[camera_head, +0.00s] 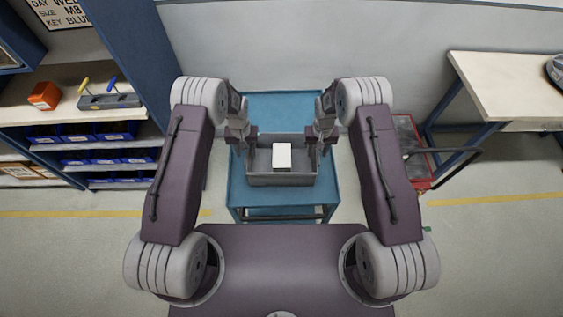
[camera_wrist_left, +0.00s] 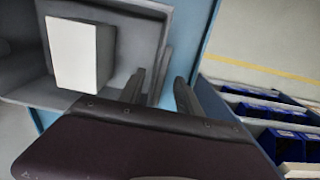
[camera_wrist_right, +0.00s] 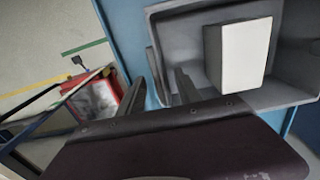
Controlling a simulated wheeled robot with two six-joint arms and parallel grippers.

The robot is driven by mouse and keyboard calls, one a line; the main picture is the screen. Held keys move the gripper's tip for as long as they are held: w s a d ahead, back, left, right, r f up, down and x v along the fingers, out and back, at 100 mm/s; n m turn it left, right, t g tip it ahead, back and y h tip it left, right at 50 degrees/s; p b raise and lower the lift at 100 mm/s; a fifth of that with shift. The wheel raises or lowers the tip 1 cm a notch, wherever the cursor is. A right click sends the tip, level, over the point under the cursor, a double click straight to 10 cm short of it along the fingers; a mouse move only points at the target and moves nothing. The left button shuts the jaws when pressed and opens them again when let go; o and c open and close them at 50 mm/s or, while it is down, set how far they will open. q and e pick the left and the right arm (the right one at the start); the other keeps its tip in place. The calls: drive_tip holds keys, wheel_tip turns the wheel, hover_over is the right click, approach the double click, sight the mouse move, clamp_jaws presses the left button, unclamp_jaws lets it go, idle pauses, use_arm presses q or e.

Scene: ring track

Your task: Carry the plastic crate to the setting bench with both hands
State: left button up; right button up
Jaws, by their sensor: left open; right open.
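The grey plastic crate (camera_head: 262,180) sits upright on a blue cart (camera_head: 236,193) in front of me, with a white box (camera_head: 281,157) inside it. My left gripper (camera_head: 244,138) is open at the crate's left side. In the left wrist view its fingers (camera_wrist_left: 158,85) point at the crate's side wall (camera_wrist_left: 150,45). My right gripper (camera_head: 319,138) is open at the crate's right side. In the right wrist view its fingers (camera_wrist_right: 173,85) reach the crate's side wall (camera_wrist_right: 170,50). I cannot tell whether either gripper touches the crate.
A light-topped bench (camera_head: 505,90) with blue legs stands at the right. A red trolley (camera_head: 412,160) with a dark handle is between it and the cart. Shelves with blue bins (camera_head: 78,132) and a tool tray (camera_head: 110,100) stand at the left. A grey wall closes the back.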

use_arm(q)
drive_tip(key=shift+w+d+f, duration=0.15)
drive_tip(key=shift+f, duration=0.7)
use_arm(e)
drive_tip(key=shift+w+d+f, duration=0.1)
drive_tip(key=shift+d+f, duration=0.05)
drive_tip(key=shift+f, duration=0.75)
use_arm(q)
drive_tip(key=shift+c, duration=0.9)
use_arm(e)
drive_tip(key=shift+r, duration=0.1)
drive_tip(key=shift+c, duration=0.9)
use_arm(q)
clamp_jaws()
use_arm(e)
clamp_jaws()
use_arm(q)
drive_tip(key=shift+r, duration=0.1)
